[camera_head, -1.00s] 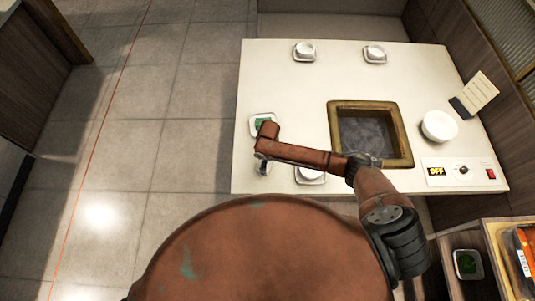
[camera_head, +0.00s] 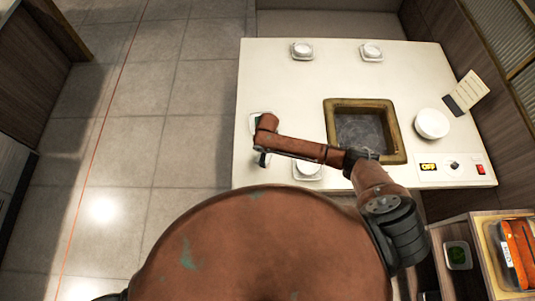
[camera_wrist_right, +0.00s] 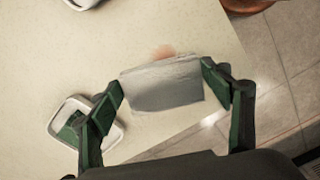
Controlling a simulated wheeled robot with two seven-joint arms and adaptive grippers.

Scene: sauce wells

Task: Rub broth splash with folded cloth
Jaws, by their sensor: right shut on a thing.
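In the right wrist view, a folded grey cloth (camera_wrist_right: 165,84) is held between the green fingers of my right gripper (camera_wrist_right: 165,88), which is shut on it. The cloth is over the pale table, by the table's edge. A blurry orange-brown broth splash (camera_wrist_right: 164,51) shows just beyond the cloth's upper edge; the cloth may hide part of it. I cannot tell if the cloth touches the table. In the head view my right gripper (camera_head: 262,158) is small, at the table's left side below my arm. My left gripper is not in view.
A small white dish (camera_wrist_right: 116,130) sits close beside the left finger. The table (camera_head: 290,85) also has cups on saucers, a sunken hot-pot well (camera_head: 396,148), a white bowl (camera_head: 432,123) and a control panel (camera_head: 456,169). The table's upper left is clear.

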